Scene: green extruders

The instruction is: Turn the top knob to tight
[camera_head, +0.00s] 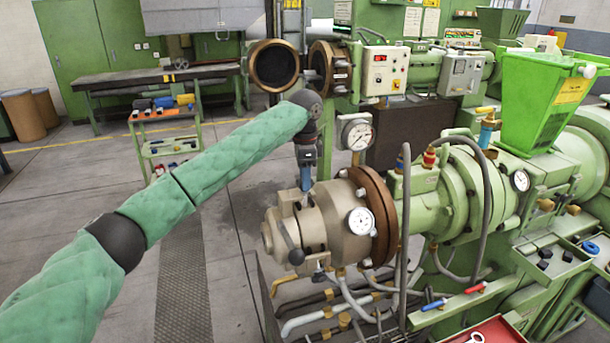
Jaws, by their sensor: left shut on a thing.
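The beige extruder head (315,225) with a rusty brown flange sits right of the middle. A blue upright knob stem (306,180) rises from its top. My left gripper (306,157) comes down from above at the end of the green-sleeved arm, with its fingers shut at the top of this blue part. The fingers hide the knob's upper end, so its turned position cannot be read. My right gripper is out of view.
A pressure gauge (356,134) stands just right of my left gripper, and a second gauge (361,221) is on the head's front. Grey hoses (404,230) loop on the right. A green hopper (548,100) is farther right. The floor at left is open beside a tool cart (165,140).

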